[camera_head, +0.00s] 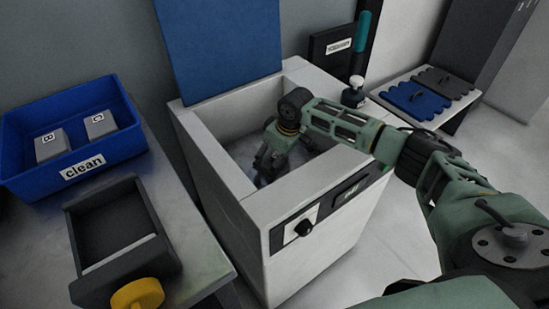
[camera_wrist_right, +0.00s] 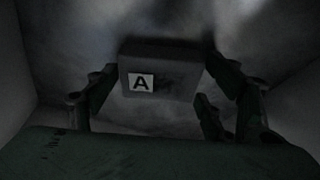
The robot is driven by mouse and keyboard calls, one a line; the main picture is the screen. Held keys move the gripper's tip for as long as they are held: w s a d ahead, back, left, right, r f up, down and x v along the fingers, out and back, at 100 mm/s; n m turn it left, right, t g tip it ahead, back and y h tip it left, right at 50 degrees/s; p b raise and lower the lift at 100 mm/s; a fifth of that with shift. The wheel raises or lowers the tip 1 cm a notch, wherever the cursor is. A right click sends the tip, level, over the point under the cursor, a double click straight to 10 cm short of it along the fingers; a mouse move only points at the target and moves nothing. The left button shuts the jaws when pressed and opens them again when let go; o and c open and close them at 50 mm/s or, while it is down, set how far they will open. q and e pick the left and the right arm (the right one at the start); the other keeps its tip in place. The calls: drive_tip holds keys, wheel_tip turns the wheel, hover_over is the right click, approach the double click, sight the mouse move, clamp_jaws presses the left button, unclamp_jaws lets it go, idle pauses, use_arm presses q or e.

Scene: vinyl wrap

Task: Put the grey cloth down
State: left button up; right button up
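The grey cloth (camera_wrist_right: 180,80) looks like a folded grey block with a white "A" label in the right wrist view. In the head view my right gripper (camera_head: 272,160) points down inside the open white tub (camera_head: 212,155). The cloth cannot be made out there. The tub's inside is dark, so whether the cloth touches its floor is unclear. My left gripper is not in view.
A blue "clean" bin (camera_head: 125,143) holds two grey labelled blocks (camera_head: 52,145) on the left. A dark tray (camera_head: 150,235) with a yellow knob (camera_head: 138,294) stands in front of it. A blue lid panel (camera_head: 218,50) rises behind the tub. A bottle (camera_head: 354,92) stands right of the tub.

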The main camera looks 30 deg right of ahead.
drive_tip(key=shift+o, duration=1.3)
drive_tip(key=shift+r, duration=0.15)
drive_tip(key=shift+r, duration=0.35)
use_arm(q)
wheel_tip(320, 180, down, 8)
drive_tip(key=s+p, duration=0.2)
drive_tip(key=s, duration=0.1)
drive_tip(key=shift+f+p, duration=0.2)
drive_tip(key=shift+p, duration=0.1)
use_arm(e)
drive_tip(key=v, duration=1.1)
drive_tip(key=shift+s+r, duration=0.15)
drive_tip(key=shift+r, duration=0.05)
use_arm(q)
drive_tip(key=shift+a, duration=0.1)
use_arm(e)
drive_tip(key=shift+d, duration=0.1)
